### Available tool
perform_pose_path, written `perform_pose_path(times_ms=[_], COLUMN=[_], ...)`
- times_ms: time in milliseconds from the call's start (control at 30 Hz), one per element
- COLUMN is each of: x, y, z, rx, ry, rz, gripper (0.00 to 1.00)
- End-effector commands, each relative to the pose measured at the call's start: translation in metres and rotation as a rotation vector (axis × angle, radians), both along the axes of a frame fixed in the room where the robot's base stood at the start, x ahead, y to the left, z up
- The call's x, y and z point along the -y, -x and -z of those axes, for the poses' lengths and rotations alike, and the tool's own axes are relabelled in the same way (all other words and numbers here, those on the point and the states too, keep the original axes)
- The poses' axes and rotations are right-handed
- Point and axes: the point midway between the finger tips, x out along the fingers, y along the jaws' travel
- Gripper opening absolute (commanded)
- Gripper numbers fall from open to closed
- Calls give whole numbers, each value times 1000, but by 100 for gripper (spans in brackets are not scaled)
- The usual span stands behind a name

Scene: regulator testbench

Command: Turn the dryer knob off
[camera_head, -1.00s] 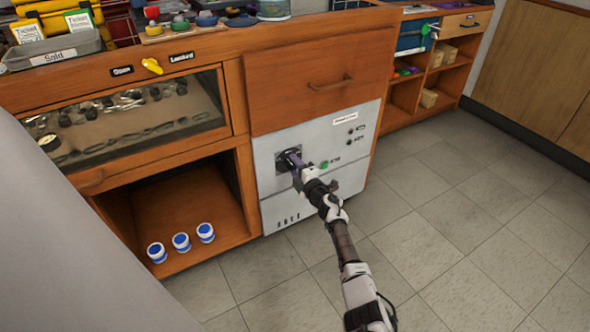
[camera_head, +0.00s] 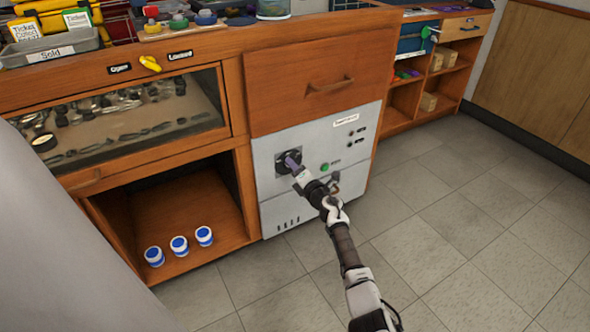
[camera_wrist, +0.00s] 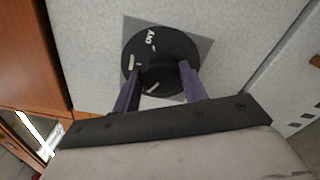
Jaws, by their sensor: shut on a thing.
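The dryer knob (camera_wrist: 160,72) is a black round dial on a grey square plate on the white dryer front (camera_head: 318,137). In the wrist view its upper part shows light lettering and white marks; the lettering looks tilted. In the head view the dial (camera_head: 283,158) is partly hidden behind my gripper (camera_head: 291,163). My gripper's two purple fingers (camera_wrist: 160,88) stand on either side of the knob's raised middle and are shut on it. The lower part of the dial is hidden by my gripper.
A green button (camera_head: 324,167) and small black controls (camera_head: 351,138) are on the dryer front. A wooden drawer (camera_head: 300,100) is above. Left is an open cubby with blue-lidded jars (camera_head: 179,245) below a glass display case (camera_head: 120,125). The floor at right is clear.

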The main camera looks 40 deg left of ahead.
Motion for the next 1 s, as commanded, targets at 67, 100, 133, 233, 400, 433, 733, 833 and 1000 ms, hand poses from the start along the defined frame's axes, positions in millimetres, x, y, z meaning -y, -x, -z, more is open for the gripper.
perform_pose_path(times_ms=[67,100,133,233,400,433,733,833,1000], x=[-1,-1,-1,-1,-1,-1,0,0,0], y=[1,1,1,1,1,1,0,0,1], z=[1,1,1,1,0,0,0,0,0], rx=[4,5,5,5,4,4,4,3,3], ry=[3,4,4,4,3,3,2,2,2], rz=[-3,-3,-3,-3,-2,-2,-1,-1,-1], gripper=[20,20,20,20,51,55,65,65,65])
